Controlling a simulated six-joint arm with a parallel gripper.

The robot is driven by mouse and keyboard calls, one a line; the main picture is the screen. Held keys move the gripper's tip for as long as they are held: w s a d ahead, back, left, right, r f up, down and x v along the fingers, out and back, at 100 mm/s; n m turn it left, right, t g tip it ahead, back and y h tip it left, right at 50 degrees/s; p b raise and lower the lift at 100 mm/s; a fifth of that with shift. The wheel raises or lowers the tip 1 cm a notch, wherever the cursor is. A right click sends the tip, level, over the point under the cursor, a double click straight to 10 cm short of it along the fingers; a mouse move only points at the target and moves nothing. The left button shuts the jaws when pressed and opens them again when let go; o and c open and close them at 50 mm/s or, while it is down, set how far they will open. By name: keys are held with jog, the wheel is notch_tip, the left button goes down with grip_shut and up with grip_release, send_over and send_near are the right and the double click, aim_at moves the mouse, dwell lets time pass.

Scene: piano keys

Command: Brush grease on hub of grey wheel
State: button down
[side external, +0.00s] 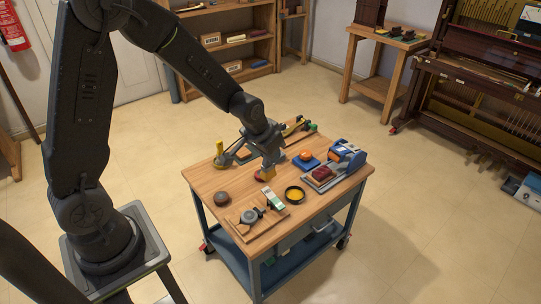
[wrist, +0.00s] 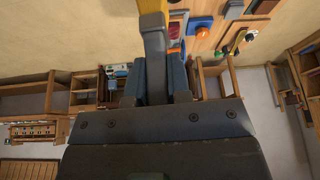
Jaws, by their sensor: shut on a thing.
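My gripper (side external: 267,162) is over the middle of the workbench, pointing down. It also shows in the wrist view (wrist: 154,82), its fingers shut on a grey tool (wrist: 155,45) with a yellow end (wrist: 152,8). The yellow end (side external: 268,173) hangs low over the bench, beside a red item; I cannot tell whether it touches anything. A grey wheel (side external: 250,215) is on a wooden board near the bench's front left, apart from the tool. A black round dish with yellow contents (side external: 294,194), seemingly grease, stands to the right of that board.
A white and green item (side external: 273,200) lies by the wheel. A dark round object (side external: 222,197) sits left. A blue machine (side external: 347,156), a red block (side external: 323,173) and an orange knob on a blue base (side external: 306,158) crowd the right. A yellow upright piece (side external: 219,149) stands back left.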

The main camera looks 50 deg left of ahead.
aim_at(264, 158)
jog(key=f+n, duration=0.1)
jog(key=n, duration=0.1)
jog(key=f+n+y, duration=0.1)
jog(key=shift+s+a+f+n+y, duration=0.1)
jog(key=shift+a+f+n+y, duration=0.05)
jog(key=shift+a+n+y, duration=0.2)
jog(key=f+n, duration=0.1)
jog(key=n, duration=0.1)
jog(key=f+n+g+y, duration=0.1)
jog(key=shift+s+a+n, duration=0.2)
jog(key=shift+a+n, duration=0.15)
jog(key=shift+a, duration=0.05)
jog(key=s+a+f+n+g, duration=0.3)
jog(key=a+f+n+g, duration=0.45)
jog(key=n, duration=1.05)
jog(key=shift+t, duration=0.45)
jog(key=f, duration=0.2)
jog(key=d+f, duration=0.1)
jog(key=f, duration=0.5)
jog(key=shift+w+d+f, duration=0.1)
jog(key=shift+d, duration=2.35)
jog(key=shift+a, duration=2.9)
notch_tip(264, 158, up, 8)
